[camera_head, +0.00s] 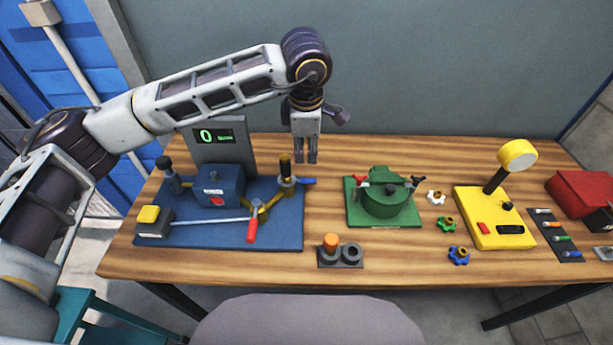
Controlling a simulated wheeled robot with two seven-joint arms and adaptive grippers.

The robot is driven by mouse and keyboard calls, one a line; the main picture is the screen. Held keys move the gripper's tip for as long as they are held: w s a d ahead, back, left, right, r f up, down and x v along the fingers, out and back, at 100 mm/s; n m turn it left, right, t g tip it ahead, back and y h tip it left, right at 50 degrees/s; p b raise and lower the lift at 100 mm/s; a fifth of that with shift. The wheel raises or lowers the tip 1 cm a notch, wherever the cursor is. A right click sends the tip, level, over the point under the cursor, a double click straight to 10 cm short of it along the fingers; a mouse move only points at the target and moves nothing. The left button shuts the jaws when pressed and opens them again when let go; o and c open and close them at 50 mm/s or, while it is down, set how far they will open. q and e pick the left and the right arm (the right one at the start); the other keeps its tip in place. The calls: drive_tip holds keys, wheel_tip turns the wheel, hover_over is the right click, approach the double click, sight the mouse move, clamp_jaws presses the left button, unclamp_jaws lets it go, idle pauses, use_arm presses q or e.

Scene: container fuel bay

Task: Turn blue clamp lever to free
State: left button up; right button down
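My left gripper (306,160) points down above and slightly behind the lever, near the table's back edge. Its two fingers show a narrow gap with nothing between them. It looks apart from the lever. My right gripper is out of view.
The plate also carries a blue block (220,186), a red-handled bar (252,230) and a display (214,136) reading 0. To the right stand a green pot fixture (385,198), small knobs (446,223) and a yellow device (490,222).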

sight(306, 179)
use_arm(q)
drive_tip(key=shift+f, duration=0.1)
drive_tip(key=shift+w+f+p, duration=0.4)
drive_tip(key=shift+w+f, duration=0.05)
drive_tip(key=shift+f, duration=1.8)
drive_tip(key=shift+w+f+p, duration=0.35)
drive_tip(key=shift+w+f, duration=0.1)
drive_tip(key=shift+f, duration=1.75)
drive_tip(key=shift+w+f+p, duration=0.4)
drive_tip(key=shift+w+f, duration=0.05)
drive_tip(key=shift+f, duration=1.8)
clamp_jaws()
